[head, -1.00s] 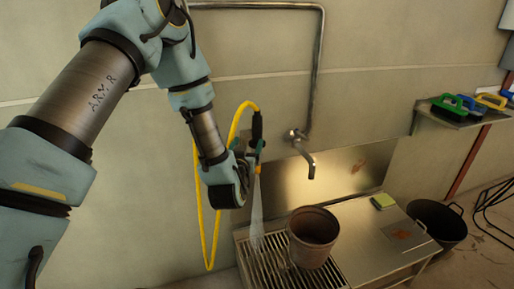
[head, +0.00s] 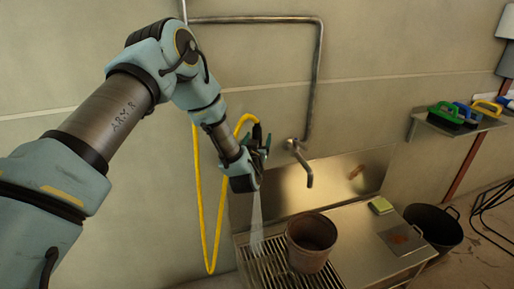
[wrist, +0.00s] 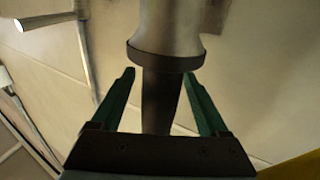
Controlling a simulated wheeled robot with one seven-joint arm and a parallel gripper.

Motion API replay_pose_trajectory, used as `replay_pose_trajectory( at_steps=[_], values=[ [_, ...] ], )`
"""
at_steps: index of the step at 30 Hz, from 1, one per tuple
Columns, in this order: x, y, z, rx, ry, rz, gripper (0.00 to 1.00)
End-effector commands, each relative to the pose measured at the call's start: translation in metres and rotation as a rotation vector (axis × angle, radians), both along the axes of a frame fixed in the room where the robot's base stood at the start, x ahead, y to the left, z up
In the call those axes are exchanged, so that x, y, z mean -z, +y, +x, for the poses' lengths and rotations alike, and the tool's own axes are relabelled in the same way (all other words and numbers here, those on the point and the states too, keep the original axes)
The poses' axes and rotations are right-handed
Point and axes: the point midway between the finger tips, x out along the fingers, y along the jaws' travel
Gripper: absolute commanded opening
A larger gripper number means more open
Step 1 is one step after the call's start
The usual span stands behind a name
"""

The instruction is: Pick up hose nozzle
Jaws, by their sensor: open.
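The hose nozzle (head: 257,132) hangs on a looped yellow hose (head: 200,205) in front of the wall, its dark upper part showing beside my gripper (head: 264,150). Water sprays down below it. In the wrist view the nozzle (wrist: 166,38) shows as a metal body with a dark flared rim and a dark stem below. My gripper (wrist: 160,75) is open there, with one green finger on each side of the stem and gaps between. In the head view my wrist hides the lower part of the nozzle.
A brown pot (head: 312,236) stands on the metal grate (head: 262,268) under the spray. A tap (head: 300,150) sticks out from the wall on the right. A sponge (head: 380,205) lies on the steel counter (head: 362,262); a black bucket (head: 436,225) stands beyond.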

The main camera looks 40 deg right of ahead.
Motion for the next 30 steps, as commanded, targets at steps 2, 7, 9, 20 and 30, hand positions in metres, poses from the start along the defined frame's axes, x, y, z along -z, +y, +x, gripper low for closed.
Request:
replay_pose_trajectory(
  at_steps=[2, 7, 9, 20, 30],
  values=[
    [-0.0001, -0.0019, 0.0015, 0.0, 0.0, 0.0, 0.78],
    [0.0004, -0.0019, 0.0014, 0.001, 0.0, 0.0, 0.78],
    [0.0004, -0.0019, 0.0014, 0.001, 0.0, 0.0, 0.71],
    [0.0002, -0.0017, 0.0012, 0.001, 0.0, 0.0, 0.31],
    [0.0001, -0.0017, 0.0013, 0.001, 0.0, 0.0, 0.0]
  ],
)
